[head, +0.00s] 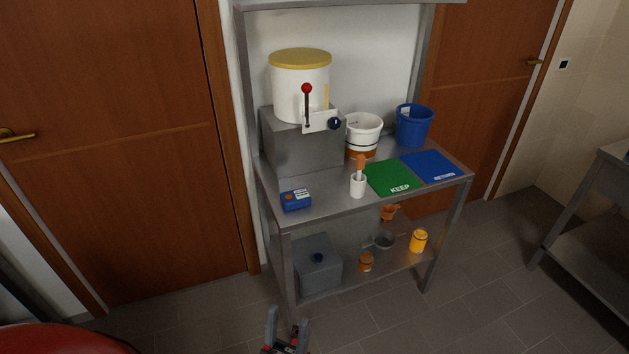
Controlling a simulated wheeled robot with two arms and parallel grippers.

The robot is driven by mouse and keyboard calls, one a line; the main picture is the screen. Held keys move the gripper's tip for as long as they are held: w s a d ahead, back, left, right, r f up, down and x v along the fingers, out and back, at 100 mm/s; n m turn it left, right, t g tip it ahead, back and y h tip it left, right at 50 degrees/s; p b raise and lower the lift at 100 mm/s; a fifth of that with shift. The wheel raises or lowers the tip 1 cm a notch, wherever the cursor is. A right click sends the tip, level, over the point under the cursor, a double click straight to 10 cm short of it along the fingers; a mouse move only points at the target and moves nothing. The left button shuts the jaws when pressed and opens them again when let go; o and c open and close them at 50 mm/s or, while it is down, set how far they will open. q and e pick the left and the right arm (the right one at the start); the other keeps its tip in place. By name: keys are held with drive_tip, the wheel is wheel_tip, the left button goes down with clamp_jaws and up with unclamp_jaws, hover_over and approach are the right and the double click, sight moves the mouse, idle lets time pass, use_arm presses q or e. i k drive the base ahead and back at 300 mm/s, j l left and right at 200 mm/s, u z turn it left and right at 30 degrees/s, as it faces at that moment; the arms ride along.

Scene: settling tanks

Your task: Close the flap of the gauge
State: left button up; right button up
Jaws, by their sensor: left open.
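A white tank (287,90) with a yellow lid stands on a grey block on the steel table. A lever with a red knob (307,88), a yellow upright strip (327,97) and a white plate (318,121) with a dark blue knob (334,123) show at its front. A small blue device (296,201) with a pale face and an orange button lies at the table's front left. I cannot make out which part is the gauge's flap. My left gripper (287,330) is open and empty, low in front of the table. My right gripper is out of view.
A grey box (318,270) and several small containers stand on the lower shelf.

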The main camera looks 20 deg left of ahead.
sight(285, 183)
drive_tip(key=z, duration=0.4)
drive_tip(key=j+z, duration=0.15)
drive_tip(key=z, duration=0.65)
drive_tip(key=j+z, duration=0.15)
drive_tip(key=z, duration=0.7)
drive_tip(key=k+j, duration=0.2)
drive_tip(key=j, duration=0.3)
drive_tip(key=k+j, duration=0.2)
drive_tip(key=j, duration=0.35)
drive_tip(key=k+j, duration=0.2)
drive_tip(key=j, duration=0.3)
drive_tip(key=k+j, duration=0.2)
drive_tip(key=j, duration=0.3)
drive_tip(key=k+j, duration=0.2)
drive_tip(key=j, duration=0.3)
drive_tip(key=k+j, duration=0.2)
drive_tip(key=j, duration=0.35)
drive_tip(key=k+j, duration=0.2)
drive_tip(key=j, duration=0.3)
drive_tip(key=k+j, duration=0.2)
drive_tip(key=j, duration=0.3)
drive_tip(key=z, duration=0.05)
